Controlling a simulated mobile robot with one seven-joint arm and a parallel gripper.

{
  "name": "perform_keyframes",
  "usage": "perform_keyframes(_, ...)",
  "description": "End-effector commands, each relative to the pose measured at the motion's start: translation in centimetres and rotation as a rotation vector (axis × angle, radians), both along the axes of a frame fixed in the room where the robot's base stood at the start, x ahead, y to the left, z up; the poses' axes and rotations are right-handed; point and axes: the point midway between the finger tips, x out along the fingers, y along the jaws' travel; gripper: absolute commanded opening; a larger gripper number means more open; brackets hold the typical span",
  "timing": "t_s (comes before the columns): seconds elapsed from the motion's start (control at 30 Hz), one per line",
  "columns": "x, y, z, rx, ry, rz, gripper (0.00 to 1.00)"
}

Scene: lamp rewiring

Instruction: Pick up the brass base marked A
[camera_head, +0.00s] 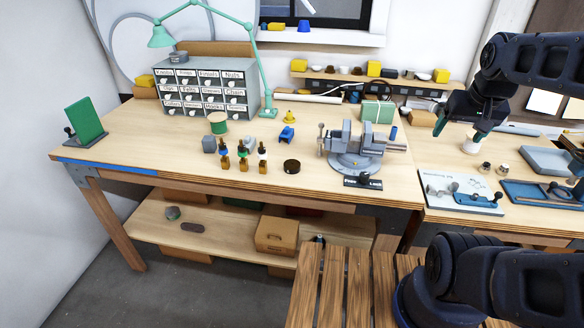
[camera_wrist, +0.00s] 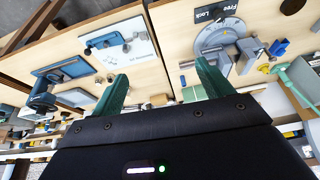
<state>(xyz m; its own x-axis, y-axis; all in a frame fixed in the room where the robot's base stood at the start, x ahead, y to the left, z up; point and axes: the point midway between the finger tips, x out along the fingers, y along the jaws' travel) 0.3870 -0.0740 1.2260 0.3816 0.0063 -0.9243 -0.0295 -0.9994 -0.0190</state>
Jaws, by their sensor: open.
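Two small brass-and-dark round pieces, a left one (camera_head: 486,166) and a right one (camera_head: 503,169), stand on the right bench in the head view. No letter A is readable on either, so I cannot tell whether one is the brass base. My gripper (camera_head: 458,132) is above the right bench, up and to the left of these pieces, beside a white round piece (camera_head: 470,147). Its green fingers are apart, with nothing seen between them. In the wrist view my gripper (camera_wrist: 160,72) is also spread and empty.
A grey vise (camera_head: 355,150) stands left of my gripper. A pale board with fittings (camera_head: 440,180), a blue tray (camera_head: 525,195) and a grey tray (camera_head: 548,160) lie on the right bench. A slatted wooden surface (camera_head: 335,285) is in front.

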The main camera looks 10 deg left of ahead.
Motion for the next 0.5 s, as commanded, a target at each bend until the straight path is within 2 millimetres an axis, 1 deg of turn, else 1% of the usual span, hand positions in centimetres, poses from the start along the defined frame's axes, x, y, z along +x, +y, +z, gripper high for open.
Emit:
perform_keyframes(0.17, 3.2, 2.4, 0.3, 0.064, 0.047, -0.099, 0.79)
perform_keyframes(0.27, 5.3, 4.4, 0.3, 0.104, 0.077, -0.174, 0.79)
perform_keyframes(0.37, 7.2, 6.5, 0.1, 0.139, 0.109, -0.253, 0.79)
perform_keyframes(0.5, 9.7, 9.9, -0.5, 0.179, 0.152, -0.361, 0.79)
